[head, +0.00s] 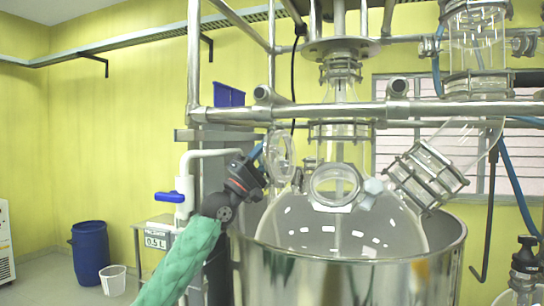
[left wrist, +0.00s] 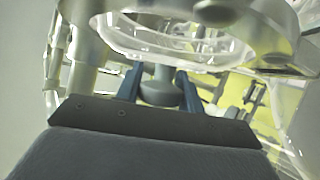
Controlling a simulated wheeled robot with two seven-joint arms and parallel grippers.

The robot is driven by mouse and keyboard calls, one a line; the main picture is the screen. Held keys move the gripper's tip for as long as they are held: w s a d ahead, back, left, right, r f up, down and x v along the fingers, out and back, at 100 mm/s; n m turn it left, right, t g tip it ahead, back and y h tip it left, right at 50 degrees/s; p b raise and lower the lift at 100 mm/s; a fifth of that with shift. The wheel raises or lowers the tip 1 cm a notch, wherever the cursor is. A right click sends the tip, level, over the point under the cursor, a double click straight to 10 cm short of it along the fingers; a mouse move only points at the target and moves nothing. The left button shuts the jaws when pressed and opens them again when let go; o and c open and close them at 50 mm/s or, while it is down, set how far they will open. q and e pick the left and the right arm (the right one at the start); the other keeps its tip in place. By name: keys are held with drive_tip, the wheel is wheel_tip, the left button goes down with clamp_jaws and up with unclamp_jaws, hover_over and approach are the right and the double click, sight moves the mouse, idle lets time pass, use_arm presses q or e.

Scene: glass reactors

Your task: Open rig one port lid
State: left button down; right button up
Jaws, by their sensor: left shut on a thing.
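The reactor of rig one is a large clear glass vessel (head: 300,232) inside a shiny steel jacket (head: 350,278). A round port with a pale ring (head: 335,185) faces me on its shoulder, with a pale knob (head: 373,187) at its right. A round glass lid (head: 280,155) stands steeply tilted to the left of this port. My left gripper (head: 258,156) is at the lid's left side. In the left wrist view, its blue fingers (left wrist: 157,88) are shut on a grey knob (left wrist: 158,93) just below a glass rim (left wrist: 175,45). My right gripper is out of view.
Steel frame pipes (head: 193,60) and a horizontal bar (head: 370,111) surround the vessel. A white pipe with a blue-handled valve (head: 169,197) stands close to my left arm. A clamped glass side neck (head: 428,172) is at the right. A blue drum (head: 89,252) stands on the floor.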

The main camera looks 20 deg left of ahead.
use_arm(q)
drive_tip(key=shift+d+f, duration=0.1)
drive_tip(key=shift+f, duration=0.1)
drive_tip(key=c, duration=0.9)
unclamp_jaws()
drive_tip(key=shift+r, duration=0.1)
drive_tip(key=shift+s+f, duration=0.1)
drive_tip(key=shift+f, duration=0.1)
drive_tip(key=shift+s+a+f+b, duration=0.2)
drive_tip(key=shift+a+f+b, duration=0.05)
drive_tip(key=shift+f+b, duration=0.05)
drive_tip(key=shift+s+a+f+b, duration=0.3)
drive_tip(key=shift+s+f, duration=0.1)
drive_tip(key=shift+f, duration=0.15)
drive_tip(key=shift+b+v, duration=1)
drive_tip(key=shift+v, duration=1.55)
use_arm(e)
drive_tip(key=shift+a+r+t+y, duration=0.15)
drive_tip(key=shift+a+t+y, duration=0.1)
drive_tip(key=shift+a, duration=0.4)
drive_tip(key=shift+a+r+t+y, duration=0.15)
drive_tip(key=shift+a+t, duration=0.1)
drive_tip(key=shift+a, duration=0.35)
